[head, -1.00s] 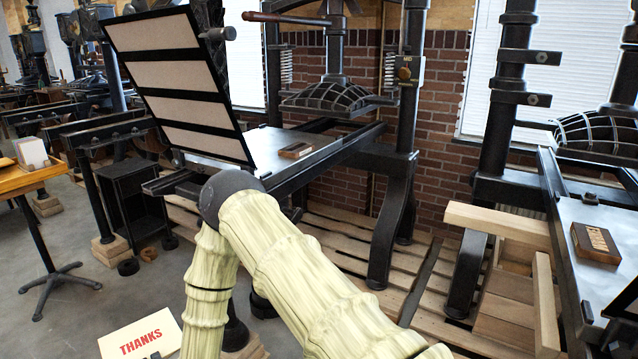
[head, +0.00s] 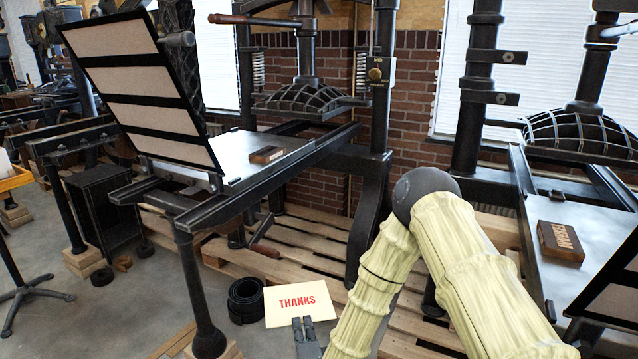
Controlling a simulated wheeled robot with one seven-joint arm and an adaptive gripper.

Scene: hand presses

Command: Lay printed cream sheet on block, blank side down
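The cream sheet (head: 290,300) shows its red print, THANKS, towards the camera, so its blank side faces away. My gripper (head: 303,324) has two dark fingertips at the sheet's lower edge and is shut on it; the sheet moves with it. One small brown block (head: 266,154) lies on the middle press's metal bed, up and left of the sheet. Another block (head: 560,242), with pale raised letters on top, lies on the right press's bed. The sheet is apart from both blocks. I cannot tell which block the task means.
The middle press (head: 290,165) has its framed lid (head: 145,85) raised at the left of its bed. The right press (head: 590,265) has a domed platen above and a frame at the lower right. Wooden pallets (head: 270,265) and a black coil (head: 246,300) are on the floor.

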